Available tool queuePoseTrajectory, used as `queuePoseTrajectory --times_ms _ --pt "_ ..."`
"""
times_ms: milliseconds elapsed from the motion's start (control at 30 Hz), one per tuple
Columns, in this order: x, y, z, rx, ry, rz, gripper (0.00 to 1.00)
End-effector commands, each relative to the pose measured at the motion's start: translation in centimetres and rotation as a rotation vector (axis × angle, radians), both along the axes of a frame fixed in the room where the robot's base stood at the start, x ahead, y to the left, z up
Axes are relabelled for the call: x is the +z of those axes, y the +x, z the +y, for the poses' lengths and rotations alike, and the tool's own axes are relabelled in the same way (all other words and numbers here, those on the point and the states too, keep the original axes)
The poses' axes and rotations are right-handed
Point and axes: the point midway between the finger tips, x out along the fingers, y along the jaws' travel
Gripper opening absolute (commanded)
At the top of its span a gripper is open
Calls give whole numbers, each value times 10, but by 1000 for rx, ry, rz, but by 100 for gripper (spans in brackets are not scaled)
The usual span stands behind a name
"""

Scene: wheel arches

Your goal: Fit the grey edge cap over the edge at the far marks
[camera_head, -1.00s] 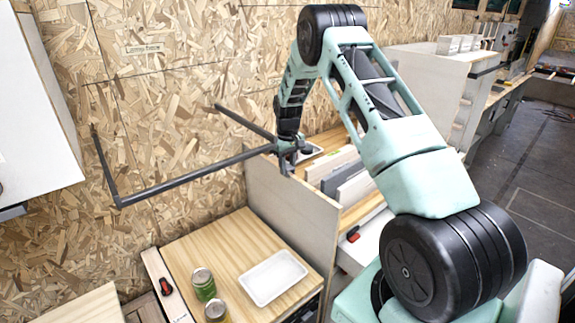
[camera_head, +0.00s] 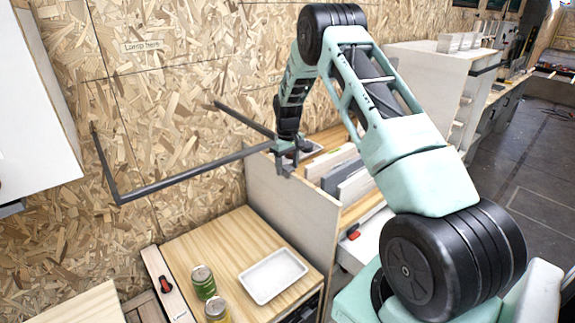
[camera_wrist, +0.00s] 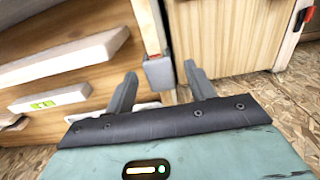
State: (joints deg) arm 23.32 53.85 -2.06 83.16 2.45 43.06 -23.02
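The grey edge cap (camera_wrist: 159,73) shows in the wrist view as a small block at the end of a pale board edge (camera_wrist: 148,22). A red mark (camera_wrist: 153,57) shows at its top side. My gripper (camera_wrist: 161,70) is open, one finger on each side of the cap, with visible gaps between fingers and cap. Whether the cap sits fully over the edge, I cannot tell. In the head view my gripper (camera_head: 289,168) hangs, fingers down, near the upper edge of a pale upright panel (camera_head: 290,205). I cannot make out the cap there.
A dark bar frame (camera_head: 190,178) extends left close to my gripper. Upright boards (camera_head: 345,180) stand right of the panel.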

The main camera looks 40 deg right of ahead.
Motion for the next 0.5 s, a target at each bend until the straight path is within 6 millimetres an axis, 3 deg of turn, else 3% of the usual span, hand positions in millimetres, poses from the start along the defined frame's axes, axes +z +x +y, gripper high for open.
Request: queuePoseTrajectory --times_ms 267,500 --pt "2 0 0 0 0 -1 55" --pt "35 1 0 0 -2 -5 55"
